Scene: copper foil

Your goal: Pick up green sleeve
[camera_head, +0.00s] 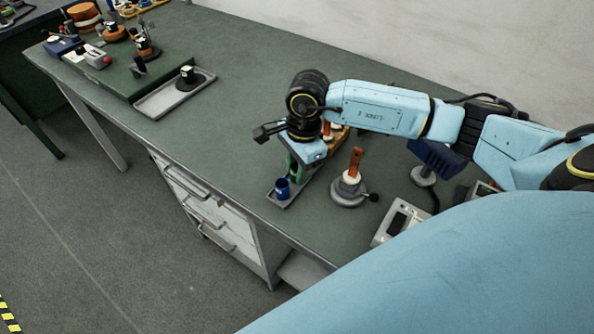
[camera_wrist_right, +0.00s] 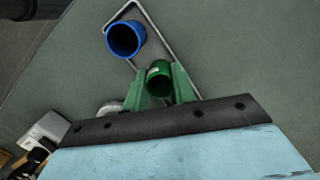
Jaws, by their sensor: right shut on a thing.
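My right gripper (camera_head: 295,172) points down over a small grey tray (camera_head: 292,200) at the front of the bench. In the right wrist view, its green fingers (camera_wrist_right: 159,72) are shut on the green sleeve (camera_wrist_right: 159,80), a short open tube between them. In the head view the sleeve is mostly hidden by the gripper. I cannot tell whether it touches the tray. A blue sleeve (camera_head: 282,188) stands upright in the tray beside the gripper; it also shows in the right wrist view (camera_wrist_right: 125,39). My left gripper is not in view.
A round stand (camera_head: 348,193) with a copper-coloured rod (camera_head: 355,162) is right of the gripper. A grey device (camera_head: 401,222) lies further right. Another tray (camera_head: 175,94) and a green platform (camera_head: 118,77) are at the left. The bench between is clear.

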